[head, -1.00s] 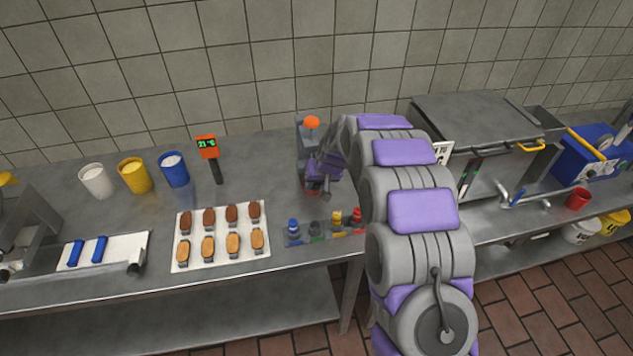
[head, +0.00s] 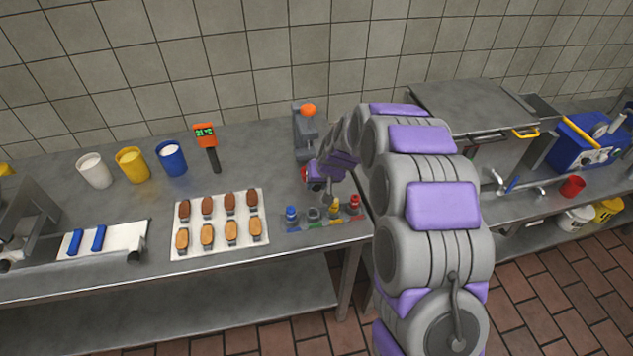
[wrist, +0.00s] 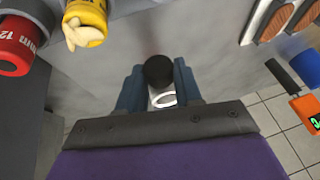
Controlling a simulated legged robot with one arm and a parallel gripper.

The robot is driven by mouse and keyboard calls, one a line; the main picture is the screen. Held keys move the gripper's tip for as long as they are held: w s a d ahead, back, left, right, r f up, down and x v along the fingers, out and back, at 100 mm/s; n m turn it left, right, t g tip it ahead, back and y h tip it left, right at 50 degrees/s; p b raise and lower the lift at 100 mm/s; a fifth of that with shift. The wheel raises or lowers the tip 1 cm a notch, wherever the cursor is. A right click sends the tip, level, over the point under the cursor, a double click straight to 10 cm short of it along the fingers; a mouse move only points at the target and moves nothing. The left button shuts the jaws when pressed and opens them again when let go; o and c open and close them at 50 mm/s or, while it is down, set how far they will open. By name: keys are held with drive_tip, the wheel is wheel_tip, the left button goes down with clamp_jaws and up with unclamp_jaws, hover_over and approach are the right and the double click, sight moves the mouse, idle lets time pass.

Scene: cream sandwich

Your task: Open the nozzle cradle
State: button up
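A grey stand with an orange knob (head: 307,111) is at the back of the steel table, and a small red part shows low in front of it. I cannot tell for sure which part is the nozzle cradle. My gripper (head: 322,185) is low in front of the stand and hides part of it. In the wrist view, a round black knob (wrist: 158,70) shows between my two blue-grey fingers, with a white ring just behind it. The fingers are apart on either side of the knob; whether they touch it is unclear.
A strip with blue, grey, yellow and red nozzles (head: 355,203) lies near the front edge. Left are a tray of biscuits (head: 218,250), an orange thermometer (head: 206,134) and white, yellow and blue cups (head: 172,160). A metal appliance (head: 470,105) stands right of my arm.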

drive_tip(key=shift+o, duration=1.4)
drive_tip(key=shift+s+r, duration=0.1)
drive_tip(key=shift+r, duration=0.05)
drive_tip(key=shift+o, duration=0.7)
drive_tip(key=p+v, duration=0.3)
drive_tip(key=v, duration=1.4)
drive_tip(key=shift+d, duration=0.1)
drive_tip(key=s+d+r+m+g+h, duration=0.1)
drive_tip(key=s+d, duration=0.3)
drive_tip(key=s, duration=0.9)
drive_tip(key=s+d+r+m+g+h, duration=0.1)
drive_tip(key=s+d, duration=0.3)
drive_tip(key=s, duration=1)
drive_tip(key=s+d+r+g+h, duration=0.1)
drive_tip(key=s+d+r+g, duration=0.1)
drive_tip(key=s, duration=1.2)
drive_tip(key=d+g, duration=0.1)
drive_tip(key=d, duration=0.1)
drive_tip(key=shift+d+r+m+g, duration=0.3)
drive_tip(key=shift+d+m, duration=0.05)
drive_tip(key=shift+m, duration=0.05)
